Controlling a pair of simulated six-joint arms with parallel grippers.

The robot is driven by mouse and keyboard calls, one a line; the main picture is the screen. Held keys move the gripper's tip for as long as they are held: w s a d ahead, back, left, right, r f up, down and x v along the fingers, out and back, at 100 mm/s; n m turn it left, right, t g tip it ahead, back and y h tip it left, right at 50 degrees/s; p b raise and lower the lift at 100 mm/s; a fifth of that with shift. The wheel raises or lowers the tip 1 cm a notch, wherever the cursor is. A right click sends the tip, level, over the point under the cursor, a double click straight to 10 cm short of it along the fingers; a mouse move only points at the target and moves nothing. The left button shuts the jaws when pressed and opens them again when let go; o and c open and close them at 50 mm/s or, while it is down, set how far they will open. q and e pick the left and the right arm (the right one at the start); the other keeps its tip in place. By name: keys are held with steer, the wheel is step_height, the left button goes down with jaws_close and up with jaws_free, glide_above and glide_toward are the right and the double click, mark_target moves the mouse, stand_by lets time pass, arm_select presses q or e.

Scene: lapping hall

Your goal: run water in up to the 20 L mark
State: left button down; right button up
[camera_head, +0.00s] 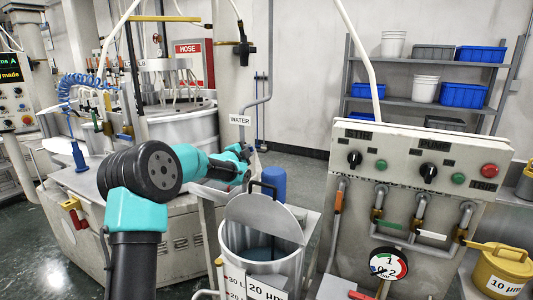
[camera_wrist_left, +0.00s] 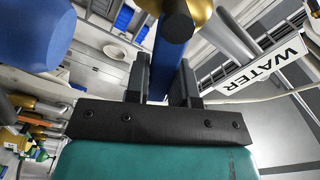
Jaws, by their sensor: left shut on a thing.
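The white tank (camera_head: 225,240) stands at bottom centre with its half lid (camera_head: 265,216) raised and tilted. Greyish liquid (camera_head: 262,254) shows inside, and 30 L and 20 L marks (camera_head: 235,281) are on its outer wall. I cannot tell where the level stands against them. My left gripper (camera_head: 248,154) is behind the tank, below the WATER sign (camera_head: 239,119). In the left wrist view the gripper (camera_wrist_left: 163,80) is shut on a blue lever (camera_wrist_left: 165,60) beside a brass part (camera_wrist_left: 200,8); the WATER sign (camera_wrist_left: 262,67) is to the right. My right gripper is out of view.
A control panel (camera_head: 420,165) with knobs, pipes and a gauge (camera_head: 388,263) stands right of the tank. A blue cylinder (camera_head: 272,184) is just behind the tank. A yellow can (camera_head: 503,268) labelled 10 µm is at lower right. A lapping machine (camera_head: 180,125) stands left.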

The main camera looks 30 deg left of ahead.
arm_select(q)
steer(key=c, duration=1)
jaws_free()
steer(key=shift+o, duration=0.2)
steer(key=shift+s, duration=0.1)
steer(key=s, duration=1.7)
steer(key=shift+a, duration=0.25)
steer(key=shift+s, duration=0.1)
